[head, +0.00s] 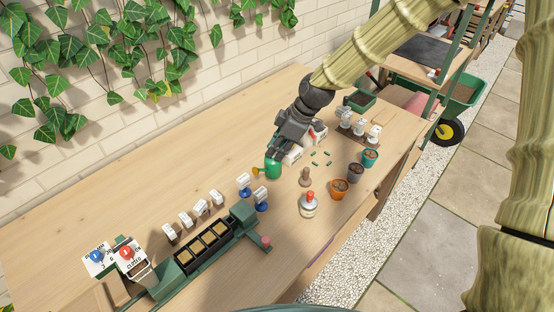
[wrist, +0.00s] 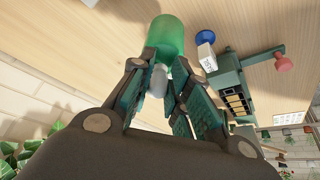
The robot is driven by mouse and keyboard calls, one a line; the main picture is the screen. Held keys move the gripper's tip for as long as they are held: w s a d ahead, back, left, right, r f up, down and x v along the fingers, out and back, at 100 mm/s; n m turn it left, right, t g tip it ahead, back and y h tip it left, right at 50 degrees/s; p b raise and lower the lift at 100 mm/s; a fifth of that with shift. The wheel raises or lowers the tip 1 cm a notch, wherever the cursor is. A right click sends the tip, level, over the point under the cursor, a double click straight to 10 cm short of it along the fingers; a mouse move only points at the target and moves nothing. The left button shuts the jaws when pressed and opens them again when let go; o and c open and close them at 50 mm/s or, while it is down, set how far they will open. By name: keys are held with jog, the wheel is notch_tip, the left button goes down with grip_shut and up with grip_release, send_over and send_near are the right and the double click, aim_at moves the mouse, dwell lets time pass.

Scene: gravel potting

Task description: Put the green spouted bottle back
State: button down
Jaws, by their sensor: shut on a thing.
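The green spouted bottle (head: 272,169) is over the middle of the wooden table, with a yellow-orange spout pointing left. My gripper (head: 276,154) reaches down to it from the upper right and is shut on it. In the wrist view the green body (wrist: 166,35) shows beyond my fingertips (wrist: 165,75), with a pale grey part between the fingers. I cannot tell whether its base touches the table.
Two blue-based labelled items (head: 262,196) stand just in front. A green rack (head: 203,250) lies front left, with several small labelled items behind it. A white red-topped bottle (head: 308,205) and small pots (head: 339,189) stand right. The back-left tabletop is clear.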

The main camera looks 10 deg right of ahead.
aim_at(278, 162)
jog(key=shift+w+f, duration=0.1)
jog(key=shift+f, duration=0.2)
jog(key=shift+s, duration=0.3)
jog(key=shift+s+f, duration=0.1)
jog(key=shift+f, duration=0.25)
jog(key=f, duration=0.1)
jog(key=f+p, duration=0.1)
jog(key=f, duration=0.1)
jog(key=shift+w, duration=0.2)
jog(key=shift+s+f, duration=0.1)
jog(key=shift+f, duration=0.1)
jog(key=shift+f, duration=0.6)
jog(key=c, duration=1.3)
grip_release()
jog(key=shift+c, duration=0.2)
jog(key=shift+r, duration=0.15)
